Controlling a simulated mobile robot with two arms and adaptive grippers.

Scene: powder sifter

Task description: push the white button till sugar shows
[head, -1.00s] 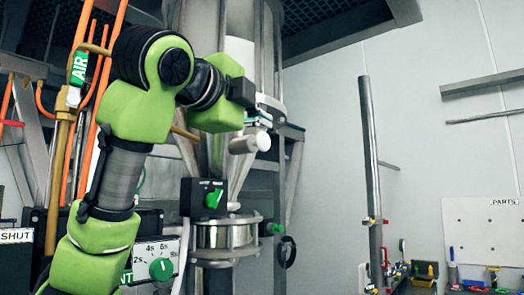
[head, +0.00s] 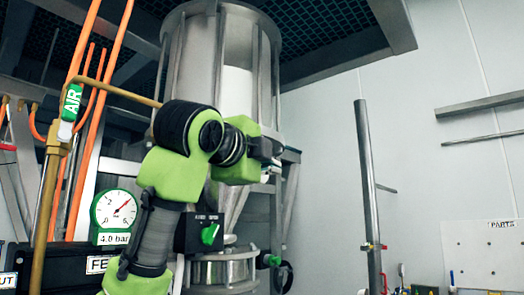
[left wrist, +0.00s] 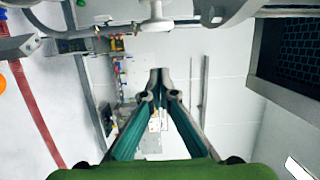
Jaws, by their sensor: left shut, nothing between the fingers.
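The metal sifter hopper (head: 185,45) stands in the middle of the head view, with a white strip (head: 238,90) down its front. My left gripper (head: 276,160) is shut and empty beside the hopper's lower cone. In the left wrist view its closed fingertips (left wrist: 160,74) point away from me. A white knob-like part (left wrist: 155,24), which looks like the white button, lies above the fingertips in that picture and apart from them. In the head view only a small white bit (head: 265,178) shows under the gripper. The metal outlet (head: 222,270) is below the cone. I see no sugar there.
A black box with a green knob (head: 209,234) sits at the cone. A pressure gauge (head: 114,210) and orange hoses (head: 97,130) are at left. A steel post (head: 369,170) and a parts board (head: 487,250) are at right. The space between hopper and post looks clear.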

